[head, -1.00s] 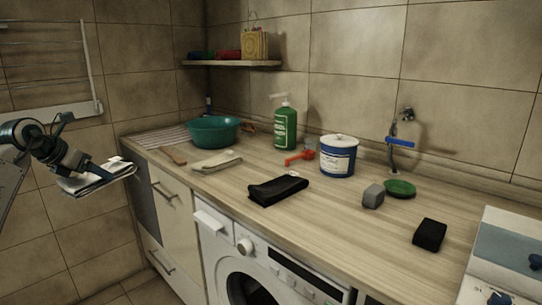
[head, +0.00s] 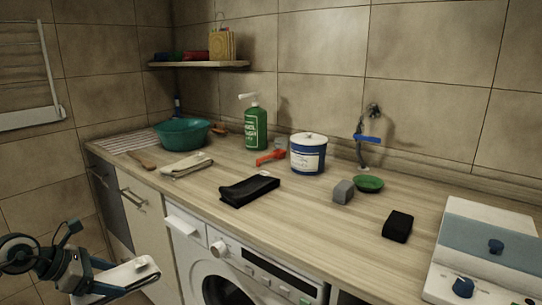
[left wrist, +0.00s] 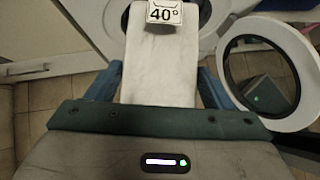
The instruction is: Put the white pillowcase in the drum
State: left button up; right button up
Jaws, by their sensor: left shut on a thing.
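My left gripper (head: 88,281) is low at the left in the head view, in front of the cabinet. It is shut on the folded white pillowcase (head: 126,276), which juts out to the right. In the left wrist view the pillowcase (left wrist: 158,62) lies between the blue fingers of the gripper (left wrist: 158,88), with a "40°" tag at its far end. The washing machine (head: 250,268) stands under the counter. Its drum opening (head: 222,291) is partly cut off by the head view's bottom edge. My right gripper is not in view.
The round door (left wrist: 309,97) stands open at the right in the left wrist view. The counter (head: 290,225) holds a cream folded cloth (head: 187,166), a black cloth (head: 249,190), a teal basin (head: 183,134) and a blue-white tub (head: 308,155). A drawer handle (head: 130,196) projects nearby.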

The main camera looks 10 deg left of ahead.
pick_arm(q)
jog(key=shift+s+d+f+m, duration=0.3)
jog(key=shift+s+d+f, duration=0.35)
jog(key=shift+s+d, duration=0.1)
jog(key=shift+s+d+f+h, duration=0.15)
jog(key=shift+s+d+f, duration=0.1)
jog(key=shift+d, duration=0.2)
jog(key=shift+s+d+f+h, duration=0.15)
jog(key=shift+s+d+f, duration=0.1)
jog(key=shift+d, duration=0.15)
